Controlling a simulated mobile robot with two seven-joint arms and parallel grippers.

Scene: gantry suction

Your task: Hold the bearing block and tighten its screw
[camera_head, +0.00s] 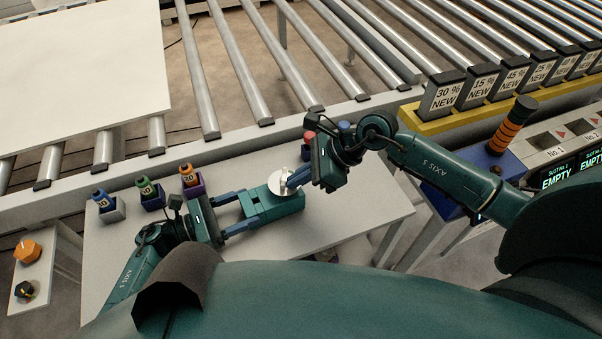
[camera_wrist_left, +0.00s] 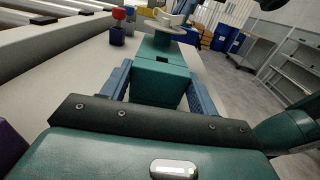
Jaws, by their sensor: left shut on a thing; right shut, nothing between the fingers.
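The teal bearing block (camera_head: 275,207) lies on the light table; it also shows in the left wrist view (camera_wrist_left: 162,72). My left gripper (camera_head: 248,211) is shut on it, one blue finger along each side. A round silver-white disc (camera_head: 278,184) sits at the block's far end, with a pale piece on top; it shows in the left wrist view (camera_wrist_left: 170,28) too. I cannot make out the screw itself. My right gripper (camera_head: 293,182) is shut and empty, reaching in from the right close over the disc. Whether it touches the disc is hard to tell.
A red-topped item (camera_head: 309,136) stands behind my right gripper. A roller conveyor (camera_head: 250,80) runs behind. The table's right front is clear.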

